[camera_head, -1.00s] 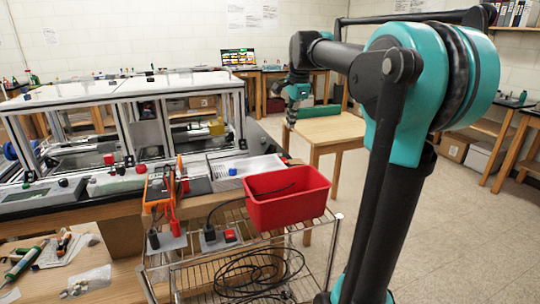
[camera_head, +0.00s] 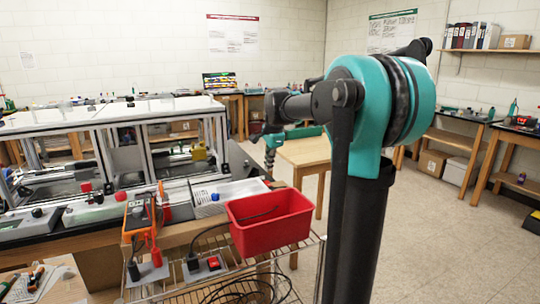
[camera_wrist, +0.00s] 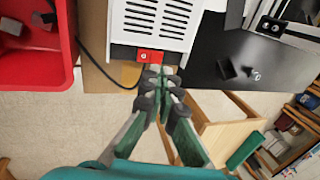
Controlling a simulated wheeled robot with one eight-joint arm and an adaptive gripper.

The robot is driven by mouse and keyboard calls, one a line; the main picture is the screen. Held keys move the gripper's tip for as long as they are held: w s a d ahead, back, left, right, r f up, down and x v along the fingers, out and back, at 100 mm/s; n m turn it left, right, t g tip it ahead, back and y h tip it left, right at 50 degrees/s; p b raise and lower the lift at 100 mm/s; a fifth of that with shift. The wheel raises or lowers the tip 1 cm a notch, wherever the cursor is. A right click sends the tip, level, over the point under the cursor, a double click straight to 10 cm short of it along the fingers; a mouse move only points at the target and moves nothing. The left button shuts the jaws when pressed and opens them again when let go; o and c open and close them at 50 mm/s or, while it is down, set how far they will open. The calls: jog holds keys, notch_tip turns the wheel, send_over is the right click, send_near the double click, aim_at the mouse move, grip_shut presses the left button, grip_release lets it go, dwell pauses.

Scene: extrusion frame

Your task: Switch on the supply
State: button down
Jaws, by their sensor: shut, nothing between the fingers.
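The supply appears to be the white slotted box (camera_wrist: 155,22) at the top of the wrist view, with a red switch part (camera_wrist: 150,56) on its near end. In the head view it is the pale box (camera_head: 228,194) behind the red bin. My gripper (camera_wrist: 160,72) is shut and empty. Its fingertips are close to the box's end, just below and right of the red part; I cannot tell whether they touch. In the head view my gripper (camera_head: 269,165) hangs beside the bench's right end. The switch's position is too small to read.
A red bin (camera_head: 270,222) stands on a wire rack, left of my gripper in the wrist view. A black cable (camera_wrist: 97,62) runs from it towards the box. A wooden table (camera_head: 304,152) stands behind.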

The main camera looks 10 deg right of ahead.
aim_at(267, 181)
jog(key=shift+x, duration=2.55)
jog(key=shift+w+f+g, duration=0.3)
jog(key=shift+s, duration=0.3)
jog(key=shift+s+d+r, duration=0.15)
jog(key=shift+s+d, duration=0.05)
jog(key=shift+s, duration=0.35)
jog(key=shift+r, duration=0.35)
jog(key=w+a+v, duration=0.1)
jog(key=w+v, duration=0.1)
jog(key=v, duration=1.1)
jog(key=shift+w+r, duration=0.3)
